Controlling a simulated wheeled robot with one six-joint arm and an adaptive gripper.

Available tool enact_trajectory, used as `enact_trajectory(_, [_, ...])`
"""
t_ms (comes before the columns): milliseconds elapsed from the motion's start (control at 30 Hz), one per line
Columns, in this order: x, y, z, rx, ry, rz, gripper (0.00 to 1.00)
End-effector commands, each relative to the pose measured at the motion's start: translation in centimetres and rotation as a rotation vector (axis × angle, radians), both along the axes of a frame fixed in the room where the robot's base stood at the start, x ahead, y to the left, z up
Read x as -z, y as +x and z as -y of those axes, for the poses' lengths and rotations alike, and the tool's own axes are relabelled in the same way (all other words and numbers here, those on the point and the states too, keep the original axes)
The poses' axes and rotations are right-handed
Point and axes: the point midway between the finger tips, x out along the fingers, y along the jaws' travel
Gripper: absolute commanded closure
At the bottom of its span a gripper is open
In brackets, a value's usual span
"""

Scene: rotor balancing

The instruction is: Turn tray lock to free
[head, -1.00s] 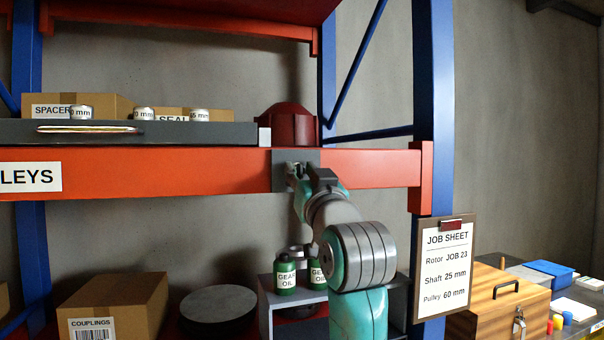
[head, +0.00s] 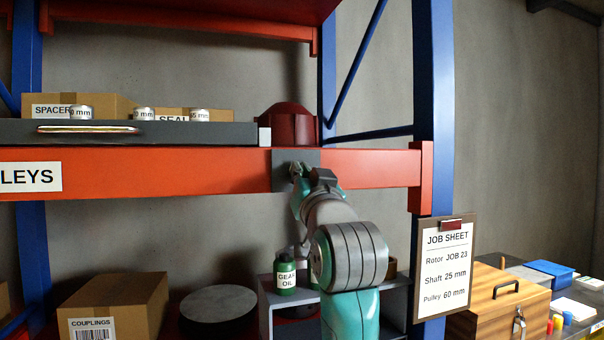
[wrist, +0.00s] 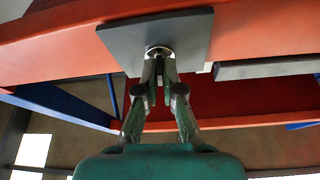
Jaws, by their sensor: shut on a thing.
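The tray lock has a dark grey plate (head: 309,158) on the orange shelf beam, just right of the tray; the plate also shows in the wrist view (wrist: 185,30). A small round metal knob (wrist: 159,51) stands out from the plate. My gripper (wrist: 159,65) is shut on this knob, its two fingers close together at it. My gripper (head: 301,172) hides the knob in the head view. Which way the lock points cannot be told. The grey pulley tray (head: 200,133) sits on the shelf above the beam, with a metal handle on its front.
Several labelled pulleys (head: 144,114) stand on the tray. A dark red housing (head: 289,125) is right of it. A job sheet (head: 444,265) hangs on the right blue post.

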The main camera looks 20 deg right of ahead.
Motion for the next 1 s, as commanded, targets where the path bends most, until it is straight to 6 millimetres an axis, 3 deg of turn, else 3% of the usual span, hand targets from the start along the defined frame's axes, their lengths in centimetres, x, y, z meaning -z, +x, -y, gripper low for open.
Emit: enact_trajectory(1000, [-0.18, 0.0, -0.22, -0.001, 0.94, 0.0, 1.0])
